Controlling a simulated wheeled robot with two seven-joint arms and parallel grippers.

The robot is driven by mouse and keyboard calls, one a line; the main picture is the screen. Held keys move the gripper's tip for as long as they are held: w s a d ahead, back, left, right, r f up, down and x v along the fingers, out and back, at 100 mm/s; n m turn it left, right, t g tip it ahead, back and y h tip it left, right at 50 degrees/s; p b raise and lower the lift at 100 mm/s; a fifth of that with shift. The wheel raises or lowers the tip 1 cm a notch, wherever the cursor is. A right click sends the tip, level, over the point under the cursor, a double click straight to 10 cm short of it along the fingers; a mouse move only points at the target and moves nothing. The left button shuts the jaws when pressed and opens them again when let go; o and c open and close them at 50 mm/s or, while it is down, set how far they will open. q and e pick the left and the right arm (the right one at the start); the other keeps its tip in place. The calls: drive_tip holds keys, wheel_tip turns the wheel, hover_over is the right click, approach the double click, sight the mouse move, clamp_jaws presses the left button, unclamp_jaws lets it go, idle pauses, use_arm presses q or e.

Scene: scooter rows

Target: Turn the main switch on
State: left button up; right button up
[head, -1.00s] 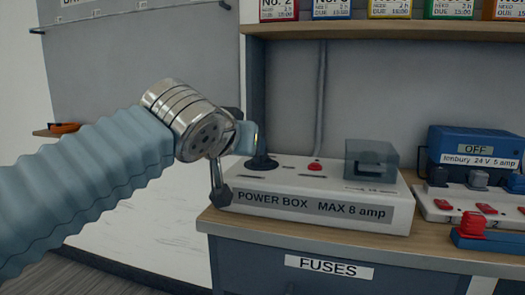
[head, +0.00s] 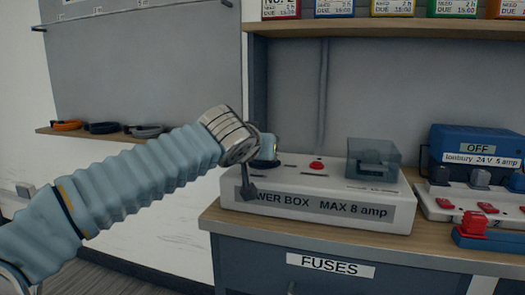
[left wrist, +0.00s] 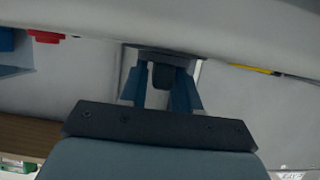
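The white power box (head: 300,190), labelled "POWER BOX MAX 8 amp", stands on the wooden bench top. The main switch is a black lever with a round dark base (head: 264,164) at the box's left end. My left gripper (head: 268,147) is right at it and hides most of the lever in the head view. In the left wrist view, the two blue fingers (left wrist: 160,93) are spread apart, with a dark lever-like piece (left wrist: 163,75) between their tips. I cannot tell whether they touch it. My right gripper is not in view.
A red button (head: 316,164) and a smoky clear cover (head: 373,160) are on the box. A blue unit reading "OFF" (head: 475,148) and a panel of red switches (head: 470,207) stand to the right. A shelf (head: 400,27) runs above. A drawer labelled "FUSES" (head: 330,265) is below.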

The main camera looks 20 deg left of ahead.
use_arm(q)
clamp_jaws()
